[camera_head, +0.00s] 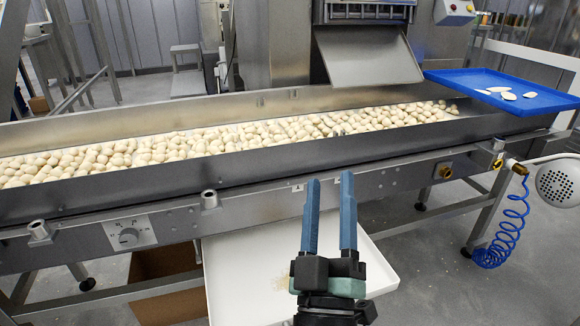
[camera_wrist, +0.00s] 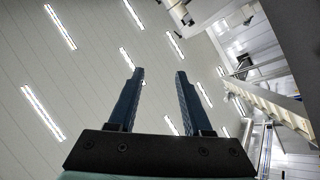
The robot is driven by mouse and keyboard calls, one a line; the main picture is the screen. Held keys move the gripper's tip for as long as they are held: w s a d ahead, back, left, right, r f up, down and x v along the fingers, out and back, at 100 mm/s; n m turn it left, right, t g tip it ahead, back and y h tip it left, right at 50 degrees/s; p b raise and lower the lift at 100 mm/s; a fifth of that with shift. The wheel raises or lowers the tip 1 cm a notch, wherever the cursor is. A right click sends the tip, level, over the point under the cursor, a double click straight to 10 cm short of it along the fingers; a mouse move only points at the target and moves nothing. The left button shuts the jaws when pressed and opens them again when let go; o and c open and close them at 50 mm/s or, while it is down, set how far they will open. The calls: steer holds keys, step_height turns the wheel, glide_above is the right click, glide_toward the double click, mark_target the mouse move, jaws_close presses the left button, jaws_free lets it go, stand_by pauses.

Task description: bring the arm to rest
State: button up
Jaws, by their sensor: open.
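My gripper (camera_head: 329,180) points up in front of the conveyor trough in the head view, with its two blue fingers apart and nothing between them. In the wrist view the gripper (camera_wrist: 158,75) also shows open and empty, its fingers against the ceiling and its lights. Below and behind it in the head view is a white tray (camera_head: 235,285) with a small patch of crumbs.
A steel conveyor trough (camera_head: 245,165) full of pale pasta pieces runs across the view behind my gripper. A blue tray (camera_head: 545,98) with several flat pale pieces sits at the right end. A coiled blue hose (camera_head: 510,225) hangs at the right. A cardboard box (camera_head: 165,265) stands under the trough.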

steer(key=s+a+r+m+t+y+p, duration=0.15)
steer(key=s+r, duration=0.25)
steer(key=r, duration=0.6)
steer(key=s+a+r+m+t, duration=0.1)
steer(key=s+a+r+m, duration=0.15)
steer(key=r, duration=0.75)
steer(key=s+a+r+m+t+y+p, duration=0.15)
steer(key=s+r, duration=0.25)
steer(key=r, duration=0.6)
step_height(320, 180, up, 38)
steer(key=p, duration=3.7)
steer(key=shift+s+d+m+g, duration=0.15)
steer(key=shift+d+m+g, duration=0.05)
steer(key=shift+m+g, duration=0.15)
steer(key=shift+r, duration=0.1)
